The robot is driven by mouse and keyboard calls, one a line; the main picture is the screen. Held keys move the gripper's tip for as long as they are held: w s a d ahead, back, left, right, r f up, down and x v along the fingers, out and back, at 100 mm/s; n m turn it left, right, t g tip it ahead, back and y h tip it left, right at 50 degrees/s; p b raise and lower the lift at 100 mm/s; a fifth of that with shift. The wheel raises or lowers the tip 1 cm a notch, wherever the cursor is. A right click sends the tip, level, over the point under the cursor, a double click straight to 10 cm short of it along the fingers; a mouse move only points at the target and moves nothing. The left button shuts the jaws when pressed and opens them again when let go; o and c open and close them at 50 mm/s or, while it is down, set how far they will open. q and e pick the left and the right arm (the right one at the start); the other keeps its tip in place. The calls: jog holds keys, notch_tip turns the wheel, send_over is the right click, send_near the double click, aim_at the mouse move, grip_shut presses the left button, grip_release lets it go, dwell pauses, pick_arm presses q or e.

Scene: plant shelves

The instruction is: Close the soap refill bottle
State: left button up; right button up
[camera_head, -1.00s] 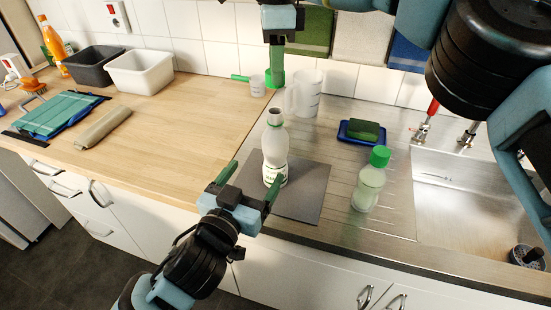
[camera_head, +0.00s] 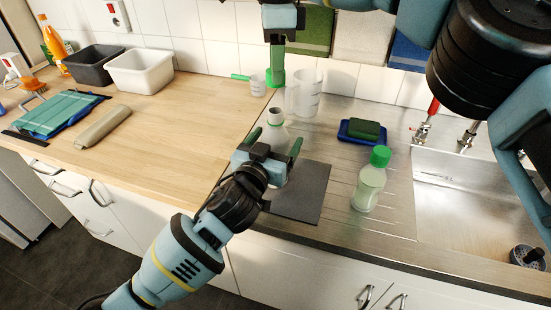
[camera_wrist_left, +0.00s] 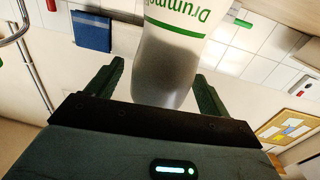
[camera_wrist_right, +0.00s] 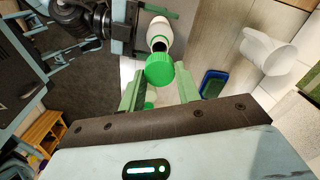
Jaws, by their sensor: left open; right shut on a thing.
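The white soap refill bottle (camera_head: 276,116) stands upright on the grey mat (camera_head: 302,200), its neck open and dark inside. My left gripper (camera_head: 273,141) is open, with one finger on each side of the bottle. My right gripper (camera_head: 276,82) is above and behind the bottle, shut on a green cap. The right wrist view shows the cap (camera_wrist_right: 160,69) between its fingertips, with the bottle's open mouth (camera_wrist_right: 159,45) beyond it.
A second bottle (camera_head: 369,185) with a green cap stands to the right. A sponge (camera_head: 364,130) on a blue dish is near the sink (camera_head: 475,205).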

pick_arm(q)
jog(key=c, duration=1.5)
jog(key=shift+o, duration=0.2)
pick_arm(e)
send_over(276, 110)
jog(key=shift+f, duration=2.45)
jog(key=shift+f, duration=0.9)
jog(key=shift+f, duration=0.55)
